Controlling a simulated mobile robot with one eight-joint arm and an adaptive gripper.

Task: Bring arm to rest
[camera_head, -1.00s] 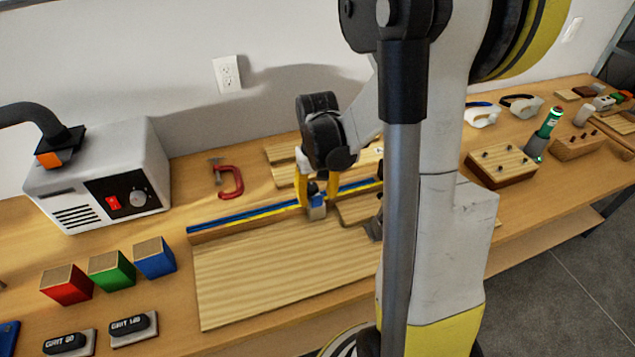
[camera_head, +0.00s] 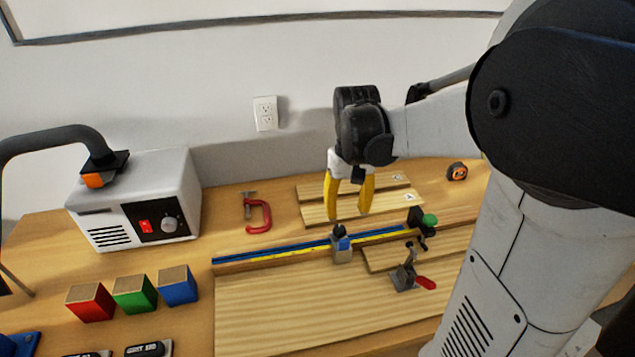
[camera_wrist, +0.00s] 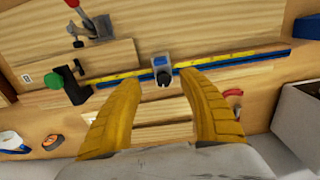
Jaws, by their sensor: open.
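My gripper (camera_head: 347,196) is open and empty, with two yellow fingers pointing down. It hangs above the back of the workbench, over the pale boards, and clear of the sliding stop block (camera_head: 342,246). The stop block is grey and blue with a black knob, and sits on the blue and yellow ruler fence (camera_head: 270,250). In the wrist view the yellow fingers (camera_wrist: 163,105) are spread apart, and the stop block (camera_wrist: 162,70) shows beyond them with nothing held between.
A grey machine (camera_head: 135,200) with a hose stands at the left. A red clamp (camera_head: 258,215), colored blocks (camera_head: 134,293), a toggle clamp with red handle (camera_head: 406,275), a green knob (camera_head: 430,220) and a tape measure (camera_head: 457,171) are on the bench. The wall is behind.

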